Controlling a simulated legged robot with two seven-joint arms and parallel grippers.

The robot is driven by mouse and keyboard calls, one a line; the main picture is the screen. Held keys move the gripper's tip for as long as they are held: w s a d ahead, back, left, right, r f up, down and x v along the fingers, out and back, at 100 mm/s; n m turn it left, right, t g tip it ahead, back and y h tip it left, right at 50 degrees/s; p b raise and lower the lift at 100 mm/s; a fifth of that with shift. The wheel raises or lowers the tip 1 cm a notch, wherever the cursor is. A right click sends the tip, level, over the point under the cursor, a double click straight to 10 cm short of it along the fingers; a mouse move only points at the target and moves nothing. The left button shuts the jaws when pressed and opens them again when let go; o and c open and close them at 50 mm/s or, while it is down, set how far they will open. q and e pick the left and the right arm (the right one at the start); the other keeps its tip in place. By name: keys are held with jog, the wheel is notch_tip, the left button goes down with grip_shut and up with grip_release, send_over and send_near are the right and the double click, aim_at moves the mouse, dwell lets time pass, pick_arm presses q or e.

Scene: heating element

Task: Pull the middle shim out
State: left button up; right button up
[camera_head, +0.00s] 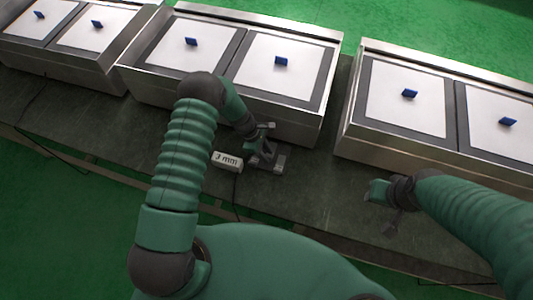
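A small pale block marked "3 mm" (227,161) lies on the dark bench (310,190), in front of the middle metal unit (290,122). A thin dark cord seems to hang from it. It is the only labelled piece I see; I cannot tell whether it is the middle shim. My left gripper (268,153) is just right of this block, low at the front of the middle unit. Its fingers blend with grey parts there, so its opening is unclear. My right gripper (384,206) is over the bench, in front of the right unit, apart from it. Its fingers are small and dark.
Metal units with white panels and small blue tabs stand in a row: one at the left (70,60), the middle one, and one at the right (395,142). Gaps separate them. The bench front is mostly clear. The floor (60,220) is green.

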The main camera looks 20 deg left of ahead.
pick_arm(q)
jog(key=shift+d+f, duration=0.1)
jog(key=shift+f, duration=0.05)
grip_shut()
dwell(1.4)
